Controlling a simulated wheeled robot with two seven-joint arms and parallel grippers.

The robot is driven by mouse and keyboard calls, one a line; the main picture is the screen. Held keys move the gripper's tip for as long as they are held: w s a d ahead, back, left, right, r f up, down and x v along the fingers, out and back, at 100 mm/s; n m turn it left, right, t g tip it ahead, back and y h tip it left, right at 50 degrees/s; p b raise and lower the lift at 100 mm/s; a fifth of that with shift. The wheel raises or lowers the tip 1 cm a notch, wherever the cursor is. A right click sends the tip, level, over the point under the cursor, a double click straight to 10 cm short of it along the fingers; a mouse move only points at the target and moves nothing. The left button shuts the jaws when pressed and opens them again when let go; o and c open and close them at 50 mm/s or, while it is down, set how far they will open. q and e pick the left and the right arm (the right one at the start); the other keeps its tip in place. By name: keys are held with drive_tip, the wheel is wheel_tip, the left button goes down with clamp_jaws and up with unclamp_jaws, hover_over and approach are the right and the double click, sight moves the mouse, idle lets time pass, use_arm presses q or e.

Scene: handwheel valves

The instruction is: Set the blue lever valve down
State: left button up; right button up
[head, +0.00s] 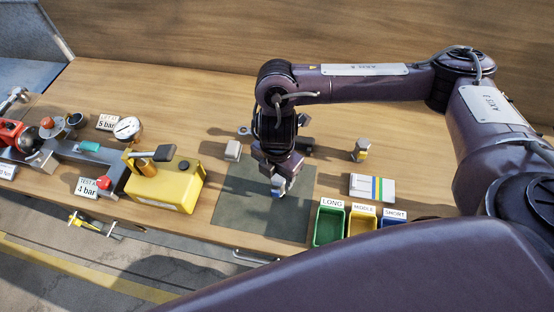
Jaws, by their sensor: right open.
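My right gripper (279,181) points down over the dark green mat (236,205) on the wooden bench. A small pale and blue piece, which looks like the blue lever valve (278,192), is right at its fingertips, above or on the mat. The gripper is open, with the piece between or just below its fingers. The wrist and fingers partly hide the piece, so I cannot tell whether it touches the mat. My left gripper does not show.
Left of the mat stand a yellow box (165,188) with a black handle and a grey pipe rig with a gauge (127,129). A pale block (233,150) lies behind the mat. Green (329,226), yellow (361,223) and blue (392,221) labelled bins stand to the right.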

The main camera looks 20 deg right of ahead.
drive_tip(key=shift+r, duration=2.45)
